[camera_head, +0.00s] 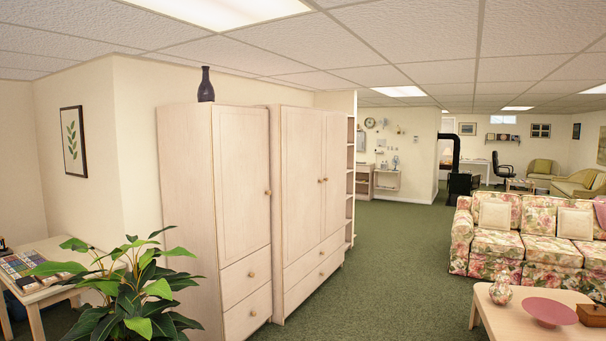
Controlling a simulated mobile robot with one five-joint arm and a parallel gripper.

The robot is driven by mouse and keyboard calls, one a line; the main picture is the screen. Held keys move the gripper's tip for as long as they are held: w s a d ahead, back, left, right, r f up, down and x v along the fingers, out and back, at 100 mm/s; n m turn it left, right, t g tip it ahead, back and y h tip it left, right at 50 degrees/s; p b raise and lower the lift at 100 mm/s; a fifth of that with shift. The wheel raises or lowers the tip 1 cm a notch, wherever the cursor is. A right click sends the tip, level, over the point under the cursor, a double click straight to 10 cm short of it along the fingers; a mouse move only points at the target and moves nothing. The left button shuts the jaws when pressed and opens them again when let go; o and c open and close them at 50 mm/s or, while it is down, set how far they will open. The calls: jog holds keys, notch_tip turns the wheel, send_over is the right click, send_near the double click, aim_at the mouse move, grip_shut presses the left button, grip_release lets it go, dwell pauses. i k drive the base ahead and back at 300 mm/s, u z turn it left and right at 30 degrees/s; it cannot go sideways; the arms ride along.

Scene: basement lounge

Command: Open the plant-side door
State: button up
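A pale wood cabinet (185,200) stands left of centre, near a leafy green plant (135,295) in the foreground. Its single tall door (240,165) is the cabinet door nearest the plant and looks closed. A small round knob (267,192) sits near that door's right edge. Two drawers (245,280) are below the door. A wider matching cabinet (302,150) stands just to the right, with two doors that look closed and knobs near their shared middle. My gripper does not show in this view.
A dark vase (206,85) stands on the nearer cabinet. A low table (482,310) with a pink bowl (549,311) and a floral sofa (520,240) are at right. A side table (35,292) is at lower left. Green carpet (390,280) between cabinets and sofa is clear.

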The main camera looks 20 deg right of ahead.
aim_at(301, 128)
jog(key=z, duration=0.35)
jog(key=i, duration=0.95)
jog(key=z, duration=0.7)
jog(key=i, duration=2.25)
jog(key=u, duration=0.3)
jog(key=i, duration=2.1)
jog(key=u, duration=0.85)
jog(key=k, duration=0.7)
jog(key=u, duration=0.2)
jog(key=i, duration=0.85)
jog(key=z, duration=0.05)
